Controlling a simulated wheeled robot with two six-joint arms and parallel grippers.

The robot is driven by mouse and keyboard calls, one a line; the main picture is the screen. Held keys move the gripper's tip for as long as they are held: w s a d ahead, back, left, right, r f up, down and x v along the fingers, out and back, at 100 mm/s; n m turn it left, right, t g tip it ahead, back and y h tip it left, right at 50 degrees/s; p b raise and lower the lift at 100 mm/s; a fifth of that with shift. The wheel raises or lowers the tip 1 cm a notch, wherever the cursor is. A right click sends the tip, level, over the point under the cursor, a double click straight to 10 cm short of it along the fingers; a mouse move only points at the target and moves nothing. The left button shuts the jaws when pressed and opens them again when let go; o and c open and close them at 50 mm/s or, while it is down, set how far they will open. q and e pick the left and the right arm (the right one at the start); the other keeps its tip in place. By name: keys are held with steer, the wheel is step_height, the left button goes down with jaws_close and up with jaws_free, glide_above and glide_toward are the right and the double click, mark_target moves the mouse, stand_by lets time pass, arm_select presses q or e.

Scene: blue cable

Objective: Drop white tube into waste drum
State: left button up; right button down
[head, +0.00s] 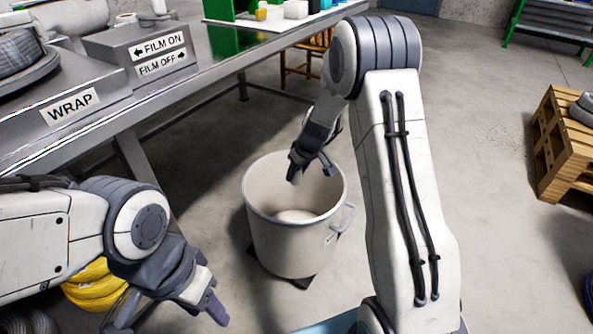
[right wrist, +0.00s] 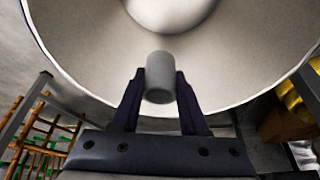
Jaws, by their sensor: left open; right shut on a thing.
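The waste drum (head: 294,245) is a large pale round container on the floor in the middle of the head view, open at the top. My right gripper (head: 302,172) reaches over its opening. In the right wrist view the right gripper (right wrist: 160,92) is shut on the white tube (right wrist: 160,75), a short pale cylinder, with the drum's inside (right wrist: 80,40) behind it. In the head view the tube is small and partly hidden by the fingers. My left gripper (head: 172,318) is at the lower left, open, away from the drum.
A metal bench (head: 215,70) with film and wrap signs runs along the left. A wooden pallet (head: 561,140) stands at the right. Yellow coils (head: 97,285) lie behind my left arm. A wooden chair (head: 305,58) stands under the bench at the back. Floor right of the drum is mostly clear.

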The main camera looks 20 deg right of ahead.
steer(key=shift+c, duration=1.8)
jaws_free()
steer(key=p+v, duration=0.4)
steer(key=v, duration=0.6)
steer(key=shift+s+r+p, duration=0.15)
steer(key=shift+r+p, duration=0.1)
steer(key=shift+p, duration=0.15)
